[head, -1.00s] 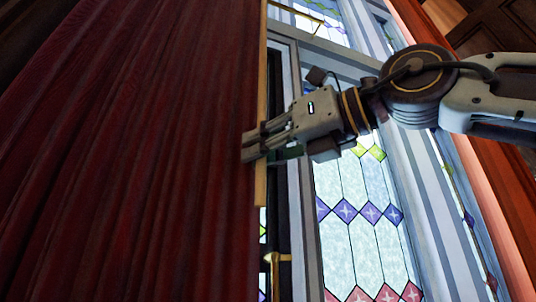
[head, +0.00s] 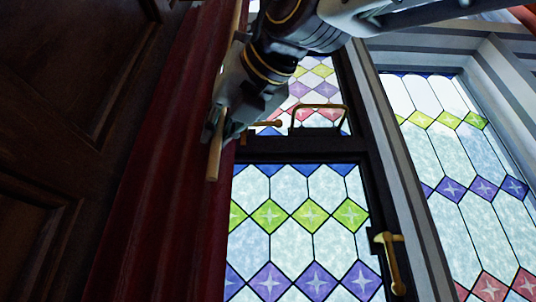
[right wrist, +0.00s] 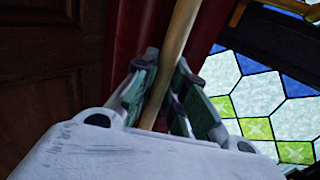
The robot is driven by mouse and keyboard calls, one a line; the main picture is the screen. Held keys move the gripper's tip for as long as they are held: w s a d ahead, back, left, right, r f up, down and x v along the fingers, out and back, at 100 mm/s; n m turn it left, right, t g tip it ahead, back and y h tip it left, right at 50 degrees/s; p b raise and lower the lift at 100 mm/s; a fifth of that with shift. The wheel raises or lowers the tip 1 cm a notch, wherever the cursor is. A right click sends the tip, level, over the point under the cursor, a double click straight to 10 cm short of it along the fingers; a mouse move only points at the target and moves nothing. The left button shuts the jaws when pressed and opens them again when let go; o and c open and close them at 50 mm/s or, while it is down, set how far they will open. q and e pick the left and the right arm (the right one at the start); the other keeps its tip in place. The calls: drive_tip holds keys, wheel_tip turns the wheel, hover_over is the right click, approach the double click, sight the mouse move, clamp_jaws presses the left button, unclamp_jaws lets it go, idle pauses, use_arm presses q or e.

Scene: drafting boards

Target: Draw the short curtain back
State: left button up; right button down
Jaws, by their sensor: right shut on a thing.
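The dark red curtain (head: 165,200) hangs in a narrow gathered strip left of the stained-glass window (head: 300,215). A pale wooden rod (head: 214,160) stands along the curtain's right edge. My right gripper (head: 217,125) is shut around the rod, with the lower end of the rod showing below the fingers in the head view. In the right wrist view the rod (right wrist: 178,35) passes between the two fingers, with red cloth (right wrist: 122,40) behind it. The curtain's top and hem are out of view. My left gripper is not in view.
Dark wood panelling (head: 70,110) fills the left side. The window has a dark frame, a brass bar handle (head: 318,108) and a brass lever handle (head: 390,255). Another stained-glass pane (head: 460,170) is at the right. The glass right of the curtain is uncovered.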

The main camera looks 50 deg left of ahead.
sight(172, 140)
drive_tip(key=s+a, duration=0.3)
drive_tip(key=s, duration=0.1)
drive_tip(key=shift+s+a, duration=0.15)
drive_tip(key=shift+a, duration=0.2)
drive_tip(key=shift+s+a, duration=0.35)
drive_tip(key=shift+s, duration=0.15)
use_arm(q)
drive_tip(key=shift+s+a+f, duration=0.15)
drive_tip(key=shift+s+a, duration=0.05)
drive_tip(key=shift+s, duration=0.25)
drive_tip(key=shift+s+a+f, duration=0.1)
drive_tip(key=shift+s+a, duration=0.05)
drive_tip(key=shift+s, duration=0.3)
